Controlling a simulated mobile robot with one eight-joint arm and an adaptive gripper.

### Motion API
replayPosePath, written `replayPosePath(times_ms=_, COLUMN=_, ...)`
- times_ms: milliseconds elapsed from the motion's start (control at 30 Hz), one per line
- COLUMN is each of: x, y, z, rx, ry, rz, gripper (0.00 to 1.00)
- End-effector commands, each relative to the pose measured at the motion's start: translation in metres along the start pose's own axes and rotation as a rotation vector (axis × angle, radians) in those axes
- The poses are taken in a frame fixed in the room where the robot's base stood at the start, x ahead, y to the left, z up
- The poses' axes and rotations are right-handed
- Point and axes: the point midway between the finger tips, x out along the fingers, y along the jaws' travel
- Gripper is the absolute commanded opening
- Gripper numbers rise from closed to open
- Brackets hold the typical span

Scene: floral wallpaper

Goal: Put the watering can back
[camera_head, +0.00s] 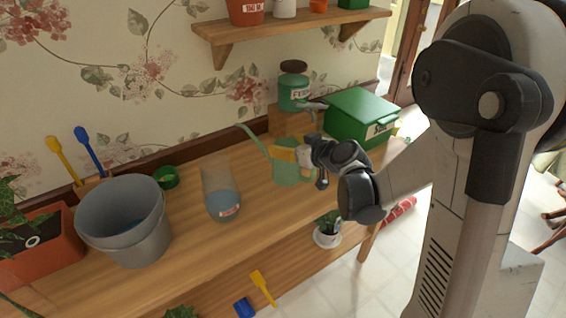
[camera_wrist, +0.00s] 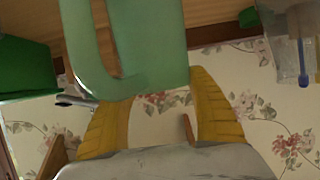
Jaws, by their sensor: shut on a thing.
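The pale green watering can (camera_head: 291,171) is near the back right of the wooden table, with its thin spout pointing up and left. My gripper (camera_head: 287,154) is at the can's right side, its yellow fingers against it. In the wrist view the can (camera_wrist: 155,75) fills the upper middle, with its handle loop towards the left. The yellow fingers of my gripper (camera_wrist: 165,115) reach up on both sides of the can's lower edge and are shut on it. I cannot tell whether the can's base touches the table.
A green box (camera_head: 360,115) and a green jar (camera_head: 293,92) stand behind and right of the can. A clear container (camera_head: 220,190), a grey bucket (camera_head: 125,220) and a planter (camera_head: 45,262) stand to the left. A wall shelf (camera_head: 290,27) hangs above. The front tabletop is clear.

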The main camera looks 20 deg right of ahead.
Motion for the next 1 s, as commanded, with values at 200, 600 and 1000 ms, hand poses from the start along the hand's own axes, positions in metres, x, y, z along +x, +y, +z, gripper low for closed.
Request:
replayPosePath(times_ms=200, x=0.015, y=-0.002, z=0.007, rx=0.002, ry=0.001, rz=0.0, gripper=0.26)
replayPosePath(times_ms=600, x=0.027, y=-0.002, z=0.038, rx=0.001, ry=0.001, rz=0.001, gripper=0.26)
replayPosePath(times_ms=1000, x=0.029, y=-0.002, z=0.041, rx=0.0, ry=0.001, rz=0.0, gripper=0.9)
